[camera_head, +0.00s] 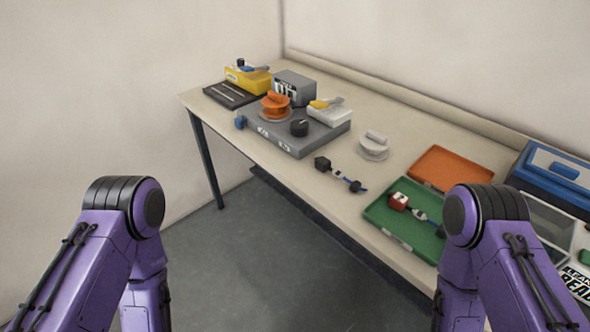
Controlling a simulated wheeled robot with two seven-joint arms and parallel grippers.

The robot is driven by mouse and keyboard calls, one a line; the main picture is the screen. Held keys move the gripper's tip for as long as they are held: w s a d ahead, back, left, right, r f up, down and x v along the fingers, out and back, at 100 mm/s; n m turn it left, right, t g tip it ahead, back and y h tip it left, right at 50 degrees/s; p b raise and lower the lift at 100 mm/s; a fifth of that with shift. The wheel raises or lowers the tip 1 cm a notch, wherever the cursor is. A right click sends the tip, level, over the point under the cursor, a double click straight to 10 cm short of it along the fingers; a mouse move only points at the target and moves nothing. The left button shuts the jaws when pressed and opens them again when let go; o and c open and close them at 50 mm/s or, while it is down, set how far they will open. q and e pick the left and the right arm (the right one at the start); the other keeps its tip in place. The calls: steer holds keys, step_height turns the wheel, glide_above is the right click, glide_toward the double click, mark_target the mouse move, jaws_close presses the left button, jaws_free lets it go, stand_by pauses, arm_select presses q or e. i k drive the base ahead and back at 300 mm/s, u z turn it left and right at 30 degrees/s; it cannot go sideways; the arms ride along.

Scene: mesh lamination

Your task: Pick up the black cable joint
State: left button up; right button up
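A black cable joint (322,163) lies on the beige table near its front edge, left of the green tray. It is a dark block with a short light and blue piece (340,175) running right from it to a small dark end. Nothing is touching it. My two purple arms show at the lower left and lower right, bent downward in front of the table. Both grippers are below the picture and out of view.
A green tray (376,214) holds a red-and-white block (398,201). An orange tray (450,167), a white spool (374,146) and a grey unit (314,139) with an orange spool (275,104) stand nearby. A blue toolbox (552,168) is at the right.

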mark_target(322, 163)
steer(key=u, duration=1.45)
steer(key=i, duration=1)
steer(key=z, duration=2.3)
